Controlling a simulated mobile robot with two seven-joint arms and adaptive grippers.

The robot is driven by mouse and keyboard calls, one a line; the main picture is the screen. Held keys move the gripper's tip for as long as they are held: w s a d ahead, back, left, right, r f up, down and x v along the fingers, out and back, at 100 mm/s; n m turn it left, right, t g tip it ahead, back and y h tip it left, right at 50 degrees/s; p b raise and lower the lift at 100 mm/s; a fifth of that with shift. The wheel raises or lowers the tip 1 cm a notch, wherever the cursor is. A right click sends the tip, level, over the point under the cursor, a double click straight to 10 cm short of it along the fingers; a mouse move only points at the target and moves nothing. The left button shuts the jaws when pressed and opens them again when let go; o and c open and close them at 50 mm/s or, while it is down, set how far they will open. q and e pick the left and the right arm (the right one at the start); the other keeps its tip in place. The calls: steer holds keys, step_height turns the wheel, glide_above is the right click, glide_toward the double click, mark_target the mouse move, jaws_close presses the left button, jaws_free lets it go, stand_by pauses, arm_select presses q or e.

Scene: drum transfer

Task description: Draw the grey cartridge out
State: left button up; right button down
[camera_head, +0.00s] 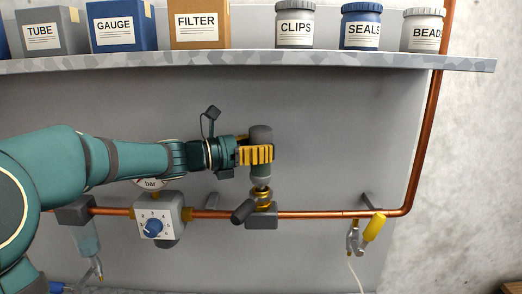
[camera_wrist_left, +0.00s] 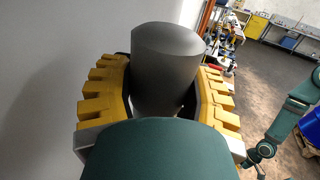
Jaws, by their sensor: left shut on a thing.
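The grey cartridge (camera_head: 261,133) stands upright above a brass collar (camera_head: 261,193) on the grey valve block (camera_head: 263,216) of the copper pipe. My left gripper (camera_head: 257,155) comes in from the left and is shut around the cartridge, with its yellow pads on the cartridge's sides. In the left wrist view the cartridge (camera_wrist_left: 167,68) sits between the two yellow fingers (camera_wrist_left: 165,95). Its lower part shows below the fingers in the head view. I cannot tell whether its lower end is still seated in the collar. My right gripper is not in the head view.
A shelf (camera_head: 250,58) with labelled boxes and jars runs above the cartridge. The copper pipe (camera_head: 315,213) carries a dial regulator (camera_head: 154,222) at left and a yellow-handled tap (camera_head: 374,227) at right. A dark lever (camera_head: 242,211) sits beside the block. The wall right of the cartridge is clear.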

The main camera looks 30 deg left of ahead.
mark_target(261, 127)
arm_select(q)
steer(key=shift+r+p, duration=0.45)
steer(key=shift+r, duration=0.85)
steer(key=shift+r+p, duration=0.85)
steer(key=shift+r, duration=1.2)
